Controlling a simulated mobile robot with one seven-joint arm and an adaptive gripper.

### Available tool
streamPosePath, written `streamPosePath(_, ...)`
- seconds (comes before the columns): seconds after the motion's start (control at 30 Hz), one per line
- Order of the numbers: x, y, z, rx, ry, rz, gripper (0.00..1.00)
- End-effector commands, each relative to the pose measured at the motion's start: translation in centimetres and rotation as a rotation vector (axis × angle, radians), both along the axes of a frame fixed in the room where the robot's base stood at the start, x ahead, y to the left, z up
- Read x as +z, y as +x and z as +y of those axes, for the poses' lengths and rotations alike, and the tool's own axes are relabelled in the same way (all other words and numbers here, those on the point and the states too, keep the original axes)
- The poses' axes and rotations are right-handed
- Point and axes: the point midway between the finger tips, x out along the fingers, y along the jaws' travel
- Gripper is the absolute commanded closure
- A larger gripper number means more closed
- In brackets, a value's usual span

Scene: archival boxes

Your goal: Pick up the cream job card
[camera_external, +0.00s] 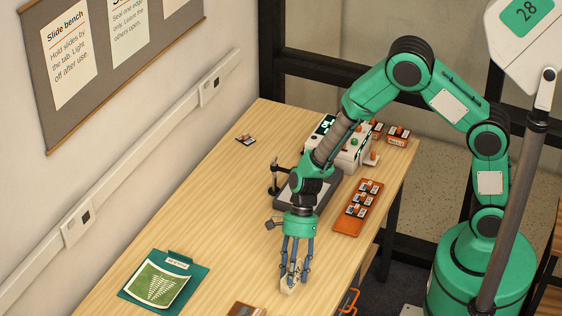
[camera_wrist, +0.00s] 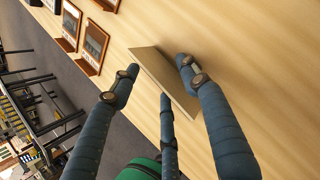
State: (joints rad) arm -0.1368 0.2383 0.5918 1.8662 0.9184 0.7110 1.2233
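A cream, flat card-like piece (camera_external: 289,285) shows at the fingertips of my gripper (camera_external: 295,276), near the front edge of the bench. In the wrist view the piece (camera_wrist: 156,68) looks tan, with a thin edge facing right. The three blue-grey fingers of my gripper (camera_wrist: 158,75) are spread around it, two at its sides and one over its near part. The fingertips stand apart. I cannot tell whether they touch it. The fingers hide parts of it, and no writing on it is visible.
A green clipboard (camera_external: 188,262) with a leaf picture lies at left. A brown item (camera_external: 245,310) is at the bottom edge. An orange slide tray (camera_external: 346,228), a dark-based stand (camera_external: 293,205) and a white device (camera_external: 352,156) stand behind. The bench between clipboard and gripper is clear.

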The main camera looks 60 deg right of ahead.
Motion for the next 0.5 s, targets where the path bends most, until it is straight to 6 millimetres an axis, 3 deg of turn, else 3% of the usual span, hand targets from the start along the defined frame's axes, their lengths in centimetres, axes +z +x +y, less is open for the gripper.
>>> streamPosePath(0.03,0.00,0.00,0.00,0.000,0.000,0.000,0.69)
streamPosePath(0.1,0.00,0.00,0.00,0.000,0.000,0.000,0.82)
streamPosePath(0.5,0.03,0.00,0.00,0.000,0.000,0.000,0.83)
